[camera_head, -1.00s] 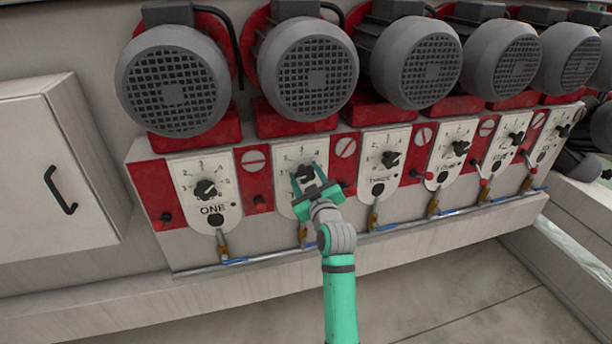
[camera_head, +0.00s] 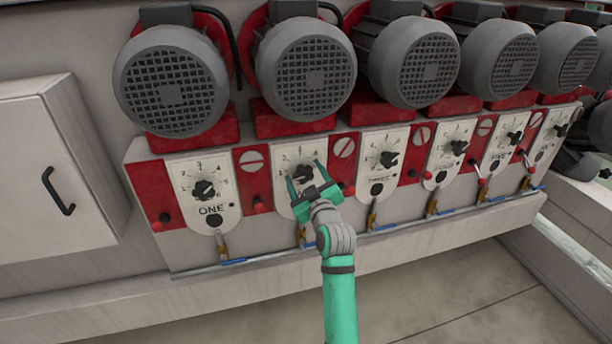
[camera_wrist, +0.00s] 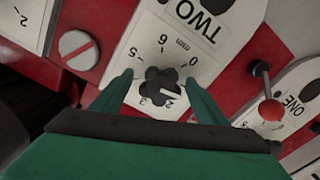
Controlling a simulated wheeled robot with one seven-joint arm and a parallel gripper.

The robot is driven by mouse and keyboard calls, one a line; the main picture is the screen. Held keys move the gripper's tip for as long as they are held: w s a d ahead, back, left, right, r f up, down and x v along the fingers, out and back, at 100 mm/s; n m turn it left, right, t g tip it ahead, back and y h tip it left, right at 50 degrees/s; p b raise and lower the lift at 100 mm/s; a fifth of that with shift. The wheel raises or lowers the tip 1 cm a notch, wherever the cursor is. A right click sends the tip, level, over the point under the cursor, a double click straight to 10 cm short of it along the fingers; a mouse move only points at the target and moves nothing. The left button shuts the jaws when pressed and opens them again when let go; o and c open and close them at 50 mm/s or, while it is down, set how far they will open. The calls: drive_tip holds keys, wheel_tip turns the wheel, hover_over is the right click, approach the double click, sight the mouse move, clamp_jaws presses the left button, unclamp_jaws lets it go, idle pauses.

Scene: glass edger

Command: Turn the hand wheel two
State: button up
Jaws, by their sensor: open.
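Hand wheel two is a black lobed knob (camera_head: 303,173) on a white numbered dial plate (camera_head: 286,160), second from the left in the head view. In the wrist view the knob (camera_wrist: 161,88) lies between the fingers, and the plate labelled TWO (camera_wrist: 205,50) appears upside down. My green gripper (camera_head: 307,175) is open, with one finger on each side of the knob. Gaps show between the fingers and the knob in the wrist view. Part of the plate is hidden behind my gripper in the head view.
Knob one (camera_head: 204,190) and knob three (camera_head: 389,159) are on neighbouring plates. Red-tipped levers stand between plates, one (camera_wrist: 270,108) close in the wrist view. Large grey motors (camera_head: 306,68) jut out above. The floor in front is clear.

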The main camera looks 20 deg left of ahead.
drive_tip(key=v, duration=1)
drive_tip(key=shift+s+d, duration=0.2)
drive_tip(key=shift+d, duration=0.05)
drive_tip(key=shift+f, duration=0.1)
